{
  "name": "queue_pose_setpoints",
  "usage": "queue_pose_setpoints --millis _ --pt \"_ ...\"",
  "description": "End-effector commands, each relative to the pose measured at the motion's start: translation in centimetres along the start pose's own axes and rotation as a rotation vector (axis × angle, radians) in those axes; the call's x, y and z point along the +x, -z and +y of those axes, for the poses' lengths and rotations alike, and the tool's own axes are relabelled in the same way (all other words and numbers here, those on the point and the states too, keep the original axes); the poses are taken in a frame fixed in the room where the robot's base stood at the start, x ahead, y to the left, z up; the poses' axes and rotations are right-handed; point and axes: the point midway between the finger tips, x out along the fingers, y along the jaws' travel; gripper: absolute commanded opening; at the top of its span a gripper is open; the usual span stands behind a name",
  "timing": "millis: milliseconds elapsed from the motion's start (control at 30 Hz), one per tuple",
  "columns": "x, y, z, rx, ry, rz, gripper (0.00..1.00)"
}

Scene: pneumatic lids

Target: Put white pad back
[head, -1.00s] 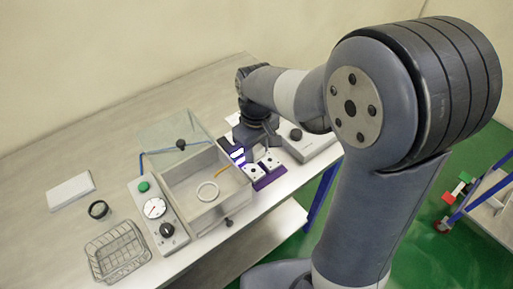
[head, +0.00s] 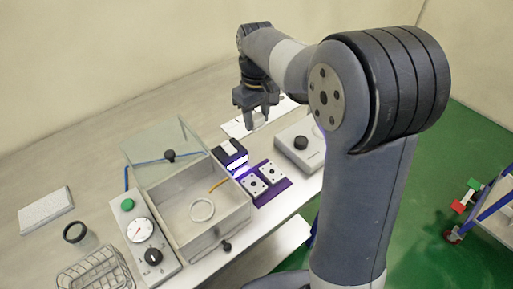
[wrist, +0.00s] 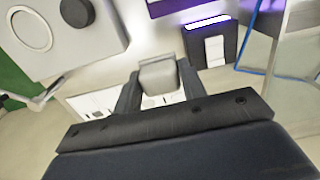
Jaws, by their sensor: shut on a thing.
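My gripper (head: 256,112) is raised above the bench, behind and to the right of the black and purple lamp unit. In the wrist view my gripper (wrist: 160,88) is shut on a small whitish pad (wrist: 158,74), held between the fingertips; in the head view the pad is hard to make out. A white panel with dark marks (head: 238,128) lies on the bench near and below the gripper. It also shows in the wrist view behind the fingers (wrist: 85,103), partly hidden by them.
The lamp unit (head: 230,153) glows beside a purple tray (head: 281,190) with two white dotted blocks. A grey box with a black knob (head: 300,143) stands right of the panel. The open-lidded chamber (head: 190,240) holds a white ring. The bench behind is clear.

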Motion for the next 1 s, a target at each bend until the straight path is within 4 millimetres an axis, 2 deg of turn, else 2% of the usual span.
queue_pose_setpoints --millis 167,267,400,800,1000 --pt "0.3 0.6 0.8 0.01 0.0 -0.001 0.18" --pt "1.6 0.7 0.8 0.011 0.001 -0.003 0.18" --pt "4.2 0.6 0.8 0.011 0.002 -0.005 0.18" --pt "9.1 0.6 0.8 0.011 0.001 -0.003 0.18" --pt "9.9 0.7 0.8 0.011 0.0 0.001 0.18"
